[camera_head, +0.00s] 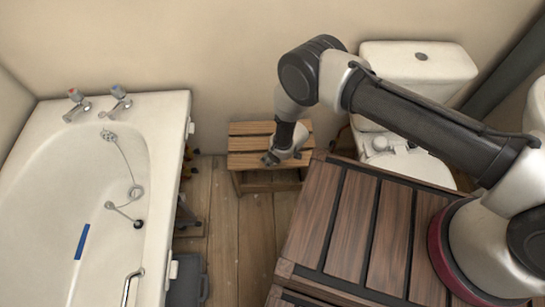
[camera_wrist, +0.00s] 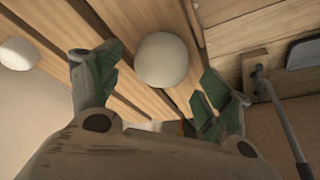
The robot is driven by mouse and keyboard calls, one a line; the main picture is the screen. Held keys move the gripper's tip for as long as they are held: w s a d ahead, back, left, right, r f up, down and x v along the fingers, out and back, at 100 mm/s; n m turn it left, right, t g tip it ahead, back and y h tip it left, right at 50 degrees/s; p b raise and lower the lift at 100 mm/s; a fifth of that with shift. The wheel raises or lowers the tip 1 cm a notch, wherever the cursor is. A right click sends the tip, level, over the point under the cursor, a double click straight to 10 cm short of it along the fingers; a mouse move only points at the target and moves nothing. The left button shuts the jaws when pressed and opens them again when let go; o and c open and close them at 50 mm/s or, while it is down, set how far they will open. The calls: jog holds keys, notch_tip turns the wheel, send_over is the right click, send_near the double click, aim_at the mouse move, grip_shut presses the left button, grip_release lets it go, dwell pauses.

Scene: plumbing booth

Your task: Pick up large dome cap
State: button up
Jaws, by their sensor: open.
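A white, rounded dome cap (camera_wrist: 161,60) sits on the wooden slats and shows between my gripper's fingers in the wrist view. My gripper (camera_wrist: 163,78) is open, with one green-padded finger to each side of the cap and gaps on both sides. Neither finger visibly touches the cap. In the head view my gripper (camera_head: 271,158) is low over the small slatted wooden stool (camera_head: 250,143). I cannot make out the cap in the head view, where my gripper and wrist cover part of the stool.
Another, smaller-looking white rounded object (camera_wrist: 18,54) lies at the wrist view's left edge. A bathtub (camera_head: 155,235) stands left of the stool and a toilet (camera_head: 420,62) to the right. A dark slatted wooden platform (camera_head: 332,222) is at front right. Bare floor (camera_head: 240,235) lies between tub and platform.

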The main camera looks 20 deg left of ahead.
jog(key=shift+x, duration=0.9)
jog(key=c, duration=0.8)
jog(key=shift+c, duration=0.2)
